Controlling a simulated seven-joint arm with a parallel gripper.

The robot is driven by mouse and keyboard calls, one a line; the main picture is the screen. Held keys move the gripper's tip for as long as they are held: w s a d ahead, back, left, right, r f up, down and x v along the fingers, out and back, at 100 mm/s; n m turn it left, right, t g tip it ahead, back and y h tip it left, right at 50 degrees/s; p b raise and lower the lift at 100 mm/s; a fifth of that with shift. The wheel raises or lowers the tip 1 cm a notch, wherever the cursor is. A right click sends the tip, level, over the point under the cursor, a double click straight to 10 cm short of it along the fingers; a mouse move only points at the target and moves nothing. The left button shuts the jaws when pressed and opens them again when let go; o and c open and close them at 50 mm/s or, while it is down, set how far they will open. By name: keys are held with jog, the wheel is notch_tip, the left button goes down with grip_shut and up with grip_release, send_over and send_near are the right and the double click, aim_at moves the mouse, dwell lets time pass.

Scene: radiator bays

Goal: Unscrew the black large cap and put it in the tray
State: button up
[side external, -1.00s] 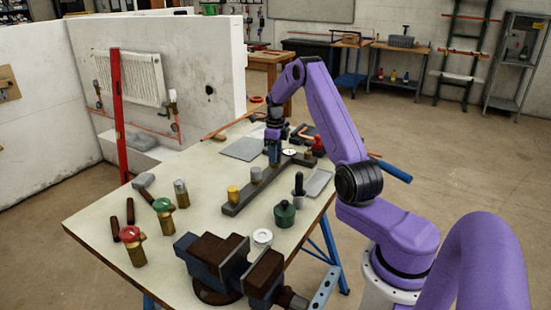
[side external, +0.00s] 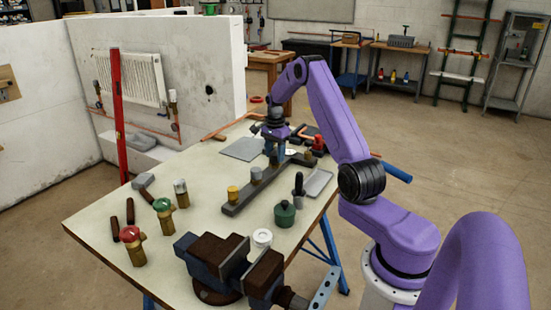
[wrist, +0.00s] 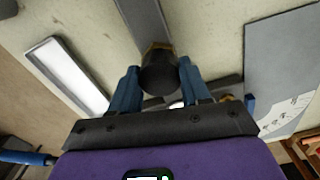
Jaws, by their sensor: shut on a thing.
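The black large cap (wrist: 159,77) is between my gripper's blue fingers in the wrist view. My gripper (wrist: 158,68) is shut on it. A brass fitting (wrist: 157,46) shows just beyond the cap, on the dark grey bar. I cannot tell whether the cap is still seated on it. In the side view my gripper (side external: 275,153) points down over the far part of the bar (side external: 240,203), and its fingers mostly hide the cap. The shallow light grey tray (side external: 319,184) lies at the table's right edge; it also shows at left in the wrist view (wrist: 44,53).
Brass fittings (side external: 233,194) stand on the bar nearby. A green pot (side external: 284,214), a white ring-shaped part (side external: 262,238) and a vise (side external: 214,262) are nearer the camera. A red-topped item (side external: 318,145) stands behind the tray. A flat grey sheet (side external: 244,149) lies left of my gripper.

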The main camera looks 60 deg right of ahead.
jog(key=n, duration=0.4)
jog(key=shift+n, duration=0.4)
jog(key=n, duration=1)
jog(key=shift+n, duration=0.3)
jog(key=o, duration=1)
